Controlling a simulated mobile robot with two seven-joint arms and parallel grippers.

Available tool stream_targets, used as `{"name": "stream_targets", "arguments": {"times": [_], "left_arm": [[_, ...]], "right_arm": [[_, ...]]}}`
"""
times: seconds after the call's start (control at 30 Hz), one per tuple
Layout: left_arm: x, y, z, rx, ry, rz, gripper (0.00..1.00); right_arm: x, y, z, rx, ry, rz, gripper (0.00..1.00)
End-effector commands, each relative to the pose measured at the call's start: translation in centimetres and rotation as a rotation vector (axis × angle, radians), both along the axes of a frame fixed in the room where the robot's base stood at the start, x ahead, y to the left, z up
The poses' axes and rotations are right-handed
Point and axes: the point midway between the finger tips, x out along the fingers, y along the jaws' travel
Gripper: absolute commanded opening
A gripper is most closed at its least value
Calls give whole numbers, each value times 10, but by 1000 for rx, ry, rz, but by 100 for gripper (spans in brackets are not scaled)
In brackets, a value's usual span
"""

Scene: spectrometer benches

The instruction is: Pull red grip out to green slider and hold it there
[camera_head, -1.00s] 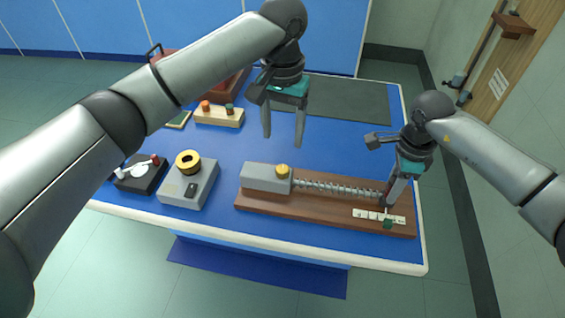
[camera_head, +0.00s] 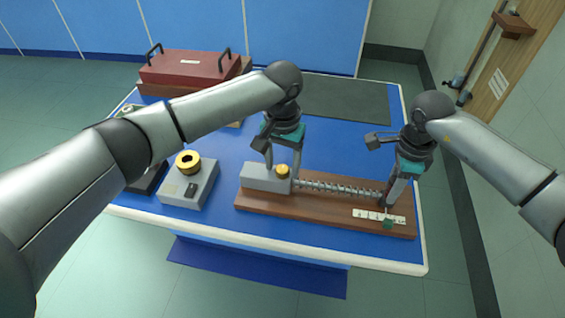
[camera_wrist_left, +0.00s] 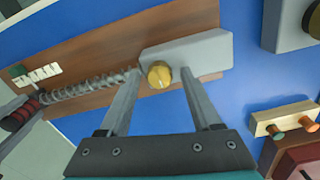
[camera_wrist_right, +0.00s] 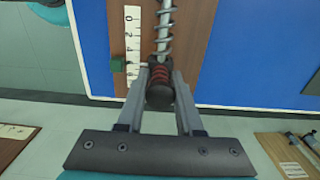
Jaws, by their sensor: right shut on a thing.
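The red grip (camera_wrist_right: 160,78) is at the end of the spring (camera_head: 335,188) and shows between the fingers in the right wrist view. My right gripper (camera_head: 388,200) is shut on it. The green slider (camera_head: 388,224) sits at the white scale (camera_head: 372,214), near the board's right end. My left gripper (camera_head: 282,170) is open around the grey block (camera_head: 262,178) with the yellow knob (camera_head: 282,171); contact cannot be told.
The brown board (camera_head: 300,212) lies along the blue table's front edge. A grey box with a yellow ring (camera_head: 190,185) stands to its left. A red case (camera_head: 190,68) with black handles and a dark mat (camera_head: 345,100) are at the back.

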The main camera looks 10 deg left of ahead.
Motion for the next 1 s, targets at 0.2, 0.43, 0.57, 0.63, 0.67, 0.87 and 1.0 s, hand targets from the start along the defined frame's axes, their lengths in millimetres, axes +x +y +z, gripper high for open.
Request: {"name": "stream_targets", "arguments": {"times": [0.2, 0.43, 0.57, 0.63, 0.67, 0.87, 1.0], "left_arm": [[0, 0, 0, -1, 0, 0, 39], [0, 0, 0, 0, 0, 0, 13], [0, 0, 0, 0, 0, 0, 0], [0, 0, 1, 0, 0, 0, 0], [0, 0, 1, 0, 0, 0, 0], [0, 0, 1, 0, 0, -7, 0], [0, 0, 1, 0, 0, -41, 0]], "right_arm": [[1, -2, 0, -4, -1, -3, 0], [1, -2, 0, -4, -1, -3, 0], [1, -2, 0, -4, -1, -3, 0], [1, -2, 0, -4, -1, -3, 0], [1, -2, 0, -4, -1, -3, 0], [1, -2, 0, -4, -1, -3, 0], [1, -2, 0, -4, -1, -3, 0]]}}
